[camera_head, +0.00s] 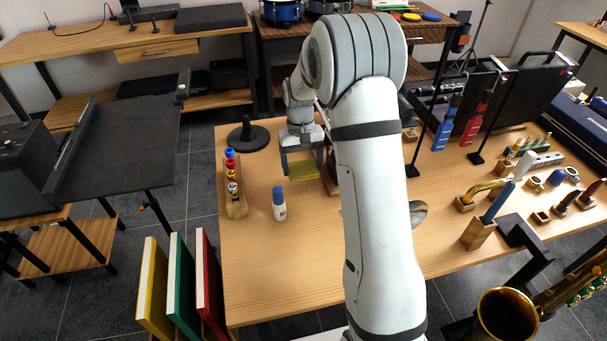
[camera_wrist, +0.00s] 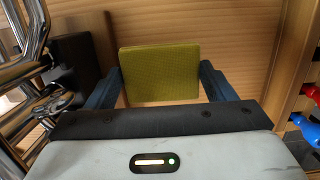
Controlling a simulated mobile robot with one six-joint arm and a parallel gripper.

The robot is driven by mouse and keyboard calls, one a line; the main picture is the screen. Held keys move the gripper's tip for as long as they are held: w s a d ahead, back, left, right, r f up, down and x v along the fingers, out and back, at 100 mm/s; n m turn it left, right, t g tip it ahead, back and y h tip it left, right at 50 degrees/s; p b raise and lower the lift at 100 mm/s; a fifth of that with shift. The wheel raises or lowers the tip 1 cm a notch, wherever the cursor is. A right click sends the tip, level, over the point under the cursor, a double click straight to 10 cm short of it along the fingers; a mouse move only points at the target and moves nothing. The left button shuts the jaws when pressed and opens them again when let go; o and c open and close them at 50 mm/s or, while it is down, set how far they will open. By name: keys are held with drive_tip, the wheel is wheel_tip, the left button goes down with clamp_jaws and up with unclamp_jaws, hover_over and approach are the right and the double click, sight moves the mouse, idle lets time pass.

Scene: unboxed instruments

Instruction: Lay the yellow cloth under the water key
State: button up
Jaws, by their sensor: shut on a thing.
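The yellow cloth (camera_wrist: 160,72) is a flat, olive-yellow square held between the two blue fingers of my gripper (camera_wrist: 158,90) in the wrist view. My gripper (camera_head: 302,165) is shut on it, and the cloth (camera_head: 303,170) also shows in the head view above the far left part of the wooden table. Shiny silver tubing (camera_wrist: 30,35) of an instrument stands close at the left in the wrist view. I cannot tell whether the water key is on this tubing; my arm hides much of that area in the head view.
A wooden rack (camera_head: 236,205) with coloured mouthpieces stands left of my gripper. A white bottle with a blue cap (camera_head: 279,204) stands in front of it. A black round stand base (camera_head: 247,137) is behind. The table's front left area (camera_head: 270,270) is clear.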

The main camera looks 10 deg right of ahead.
sight(302, 167)
drive_tip(key=shift+f, duration=2.05)
drive_tip(key=shift+f, duration=0.1)
drive_tip(key=o, duration=0.5)
drive_tip(key=shift+o, duration=0.9)
